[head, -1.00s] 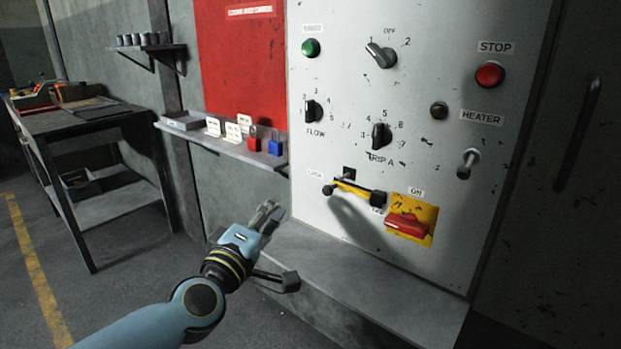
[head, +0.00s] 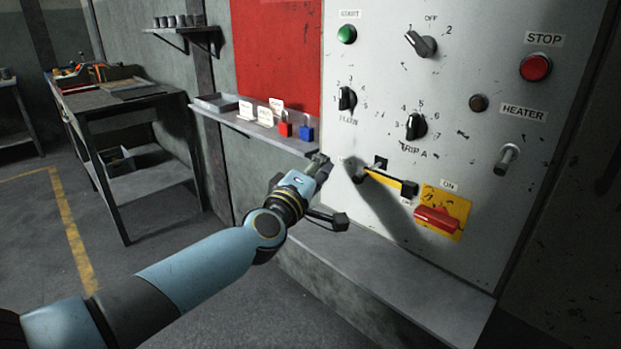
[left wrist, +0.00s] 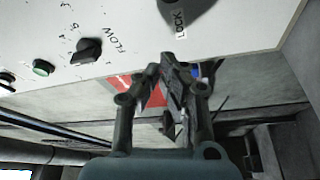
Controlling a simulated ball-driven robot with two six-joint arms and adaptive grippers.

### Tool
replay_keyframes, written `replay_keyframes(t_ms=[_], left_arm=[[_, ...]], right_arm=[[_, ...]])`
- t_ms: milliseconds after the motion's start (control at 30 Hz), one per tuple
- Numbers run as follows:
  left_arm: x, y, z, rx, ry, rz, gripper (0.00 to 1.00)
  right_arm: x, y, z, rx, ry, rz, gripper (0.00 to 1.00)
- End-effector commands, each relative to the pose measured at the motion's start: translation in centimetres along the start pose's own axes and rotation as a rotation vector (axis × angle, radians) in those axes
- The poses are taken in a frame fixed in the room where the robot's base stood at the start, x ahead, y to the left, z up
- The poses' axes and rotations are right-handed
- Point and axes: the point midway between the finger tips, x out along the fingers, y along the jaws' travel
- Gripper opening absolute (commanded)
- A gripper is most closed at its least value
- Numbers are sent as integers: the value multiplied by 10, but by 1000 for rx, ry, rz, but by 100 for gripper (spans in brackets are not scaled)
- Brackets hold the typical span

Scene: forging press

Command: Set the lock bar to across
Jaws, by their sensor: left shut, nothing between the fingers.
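The lock bar (head: 388,181) is a yellow bar with black ends, low on the grey panel in the head view. It lies nearly level, sloping slightly down to the right. Its black knob (head: 359,176) is at the left end. My left gripper (head: 322,163) is shut and empty, a little left of the knob and apart from it. In the left wrist view the shut fingers (left wrist: 162,68) point toward the panel's edge. The LOCK label (left wrist: 180,24) shows there beside a dark shape that I cannot identify. My right gripper is not in view.
A red switch (head: 437,219) on a yellow plate sits right of the bar. The FLOW knob (head: 347,98) and TRIP A knob (head: 416,127) are above. A shelf with red (head: 285,129) and blue (head: 306,133) padlocks is behind my gripper. A grey ledge (head: 390,270) runs below.

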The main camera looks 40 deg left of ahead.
Motion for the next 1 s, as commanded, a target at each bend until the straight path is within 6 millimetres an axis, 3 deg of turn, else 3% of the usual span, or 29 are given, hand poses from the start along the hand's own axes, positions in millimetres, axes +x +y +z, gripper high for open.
replay_keyframes(t_ms=[100,300,833,1000], left_arm=[[25,0,0,0,0,1,0],[11,-2,30,-3,-1,-2,0],[7,0,40,-1,-1,-1,0],[-2,9,67,-6,-1,-2,0]], right_arm=[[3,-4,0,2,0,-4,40],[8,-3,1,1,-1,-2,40],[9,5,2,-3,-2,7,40],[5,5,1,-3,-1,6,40]])
